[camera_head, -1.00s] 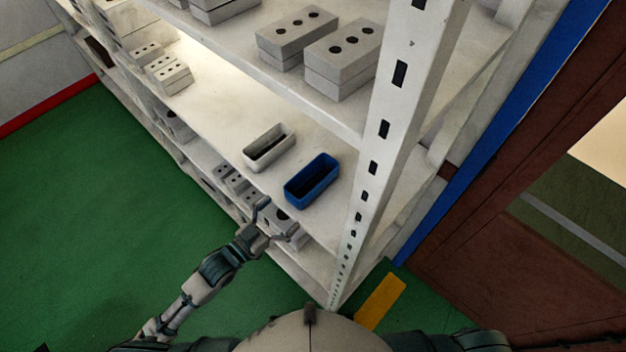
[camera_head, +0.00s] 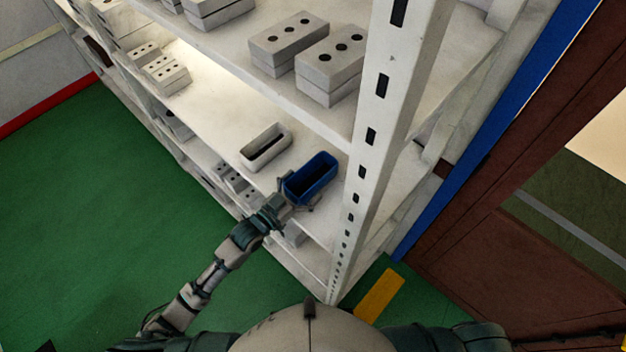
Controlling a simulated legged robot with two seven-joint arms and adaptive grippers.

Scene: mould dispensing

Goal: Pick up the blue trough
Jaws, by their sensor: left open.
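The blue trough (camera_head: 312,179) is an open, oblong container on the middle shelf (camera_head: 290,128), close to the shelf's front edge and the white upright post. My left gripper (camera_head: 297,192) is at the trough's near left end, with its fingers open around or beside that end. The trough partly hides the fingers, so I cannot tell whether they touch it. The trough rests upright on the shelf. My right gripper is not in view.
A white trough (camera_head: 265,148) stands just left of the blue one. The perforated white post (camera_head: 372,140) rises close on the right. Grey blocks with holes (camera_head: 288,45) sit on the shelf above, and more lie below. Green floor (camera_head: 110,200) is clear at left.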

